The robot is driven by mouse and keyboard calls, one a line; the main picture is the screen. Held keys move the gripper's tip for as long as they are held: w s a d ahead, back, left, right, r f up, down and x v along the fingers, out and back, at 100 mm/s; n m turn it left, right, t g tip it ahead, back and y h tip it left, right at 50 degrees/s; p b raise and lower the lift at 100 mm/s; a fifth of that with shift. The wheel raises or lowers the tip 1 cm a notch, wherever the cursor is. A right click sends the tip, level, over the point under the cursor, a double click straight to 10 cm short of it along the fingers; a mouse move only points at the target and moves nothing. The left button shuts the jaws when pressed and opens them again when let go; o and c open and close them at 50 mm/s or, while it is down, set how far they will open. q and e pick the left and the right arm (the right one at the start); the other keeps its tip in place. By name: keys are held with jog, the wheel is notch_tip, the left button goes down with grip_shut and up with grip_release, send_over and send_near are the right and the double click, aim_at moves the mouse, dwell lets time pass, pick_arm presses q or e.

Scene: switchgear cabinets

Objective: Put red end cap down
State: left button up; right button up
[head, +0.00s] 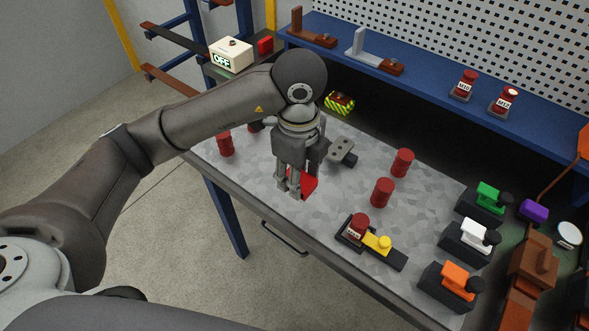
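My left gripper (289,190) points down over the grey worktop, low near its front edge. A red piece (309,184) shows just behind and right of its fingertips, partly hidden by them; I take it for the red end cap. I cannot tell whether it is between the fingers or touching the worktop, nor how far the fingers are apart. Other red cylinders stand upright on the worktop: one at the left (225,144) and two to the right, a farther one (402,162) and a nearer one (382,192). My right gripper is not in view.
Green (488,197), white (473,234) and orange (456,279) switches line the right. A grey bracket (342,150) sits beside my gripper. A blue shelf (420,87) runs behind.

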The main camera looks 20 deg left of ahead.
pick_arm(q)
jog(key=w+a+f+p, duration=0.1)
jog(key=w+f, duration=0.1)
jog(key=w+a+f+p, duration=0.1)
jog(key=w+f, duration=0.1)
jog(key=w, duration=0.1)
jog(key=w+a+f+p, duration=0.1)
jog(key=w+f, duration=0.2)
jog(key=shift+w+a, duration=0.15)
jog(key=shift+a, duration=0.05)
jog(key=shift+w+a+f, duration=0.1)
jog(key=shift+w+f, duration=0.2)
jog(key=shift+f, duration=0.1)
notch_tip(320, 180, down, 3)
jog(key=shift+w+r+p, duration=0.1)
jog(key=shift+p, duration=1.05)
jog(key=shift+f, duration=0.3)
jog(key=shift+f, duration=0.1)
